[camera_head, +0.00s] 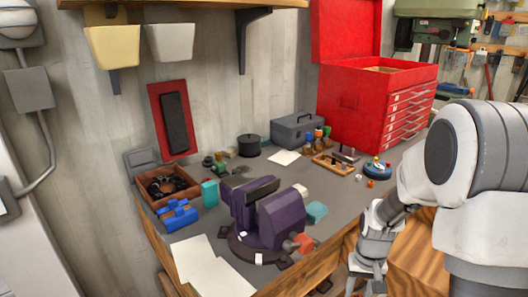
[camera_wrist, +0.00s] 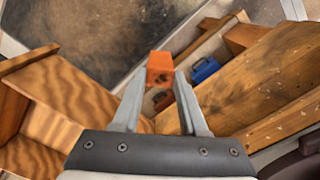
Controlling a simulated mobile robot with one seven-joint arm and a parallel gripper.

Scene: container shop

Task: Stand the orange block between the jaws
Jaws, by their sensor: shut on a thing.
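The orange block (camera_wrist: 159,70) is between the fingertips of my gripper (camera_wrist: 161,80) in the wrist view, and the gripper is shut on it. In the head view my gripper (camera_head: 366,268) hangs low at the bottom right, off the front of the bench; I cannot clearly make out the block there. The purple vise (camera_head: 275,222) stands on the grey bench top, with its dark jaws (camera_head: 262,190) at the top. The gap between the jaws looks empty. My gripper is to the right of the vise and apart from it.
Blue (camera_head: 178,214) and teal (camera_head: 316,211) blocks flank the vise on the grey bench (camera_head: 222,218). A salmon-coloured piece (camera_head: 304,243) is at its right. White sheets (camera_head: 212,275) lie at front left. A red tool chest (camera_head: 365,105) stands behind. Wooden boards (camera_wrist: 265,75) lie below my gripper.

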